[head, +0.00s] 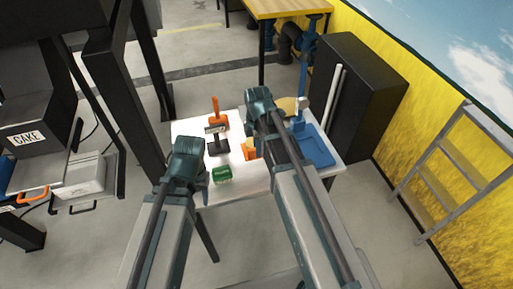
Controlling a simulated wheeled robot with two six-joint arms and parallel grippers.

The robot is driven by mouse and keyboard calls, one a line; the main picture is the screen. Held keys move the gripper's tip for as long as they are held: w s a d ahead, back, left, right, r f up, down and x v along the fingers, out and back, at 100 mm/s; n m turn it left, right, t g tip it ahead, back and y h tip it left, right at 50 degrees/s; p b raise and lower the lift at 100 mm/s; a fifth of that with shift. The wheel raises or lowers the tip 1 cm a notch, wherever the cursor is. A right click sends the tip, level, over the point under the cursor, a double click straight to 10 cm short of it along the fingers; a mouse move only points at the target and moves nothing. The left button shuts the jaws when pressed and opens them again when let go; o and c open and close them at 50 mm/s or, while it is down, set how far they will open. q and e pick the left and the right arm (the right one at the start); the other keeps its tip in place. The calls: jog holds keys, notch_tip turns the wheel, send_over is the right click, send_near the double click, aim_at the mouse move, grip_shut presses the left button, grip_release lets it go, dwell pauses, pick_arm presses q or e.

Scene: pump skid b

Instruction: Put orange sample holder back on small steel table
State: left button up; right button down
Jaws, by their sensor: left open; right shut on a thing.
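The orange sample holder (250,150) shows as a small orange patch beside and behind my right forearm, which hides most of it. It is over the small steel table (185,128), a white-looking top. I cannot tell whether it touches the top. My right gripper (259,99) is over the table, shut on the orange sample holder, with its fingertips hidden. My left gripper (203,178) is open and empty at the table's front left edge.
On the table are an orange-handled tool (216,112), a dark stand-like object (217,140), a green block (222,174), a blue tray (317,148) and a tan round object (287,105). A black cabinet (350,95) stands behind right, a ladder (445,165) further right.

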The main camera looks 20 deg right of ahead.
jog(key=shift+d, duration=0.1)
jog(key=shift+f, duration=0.2)
notch_tip(320, 180, down, 13)
jog(key=b, duration=1.3)
jog(key=shift+f+b, duration=0.1)
jog(key=shift+b, duration=0.2)
jog(key=shift+f, duration=0.2)
dwell(0.9)
jog(key=c, duration=0.7)
grip_release()
jog(key=shift+c, duration=0.2)
notch_tip(320, 180, up, 14)
jog(key=p, duration=1.3)
jog(key=shift+f, duration=0.1)
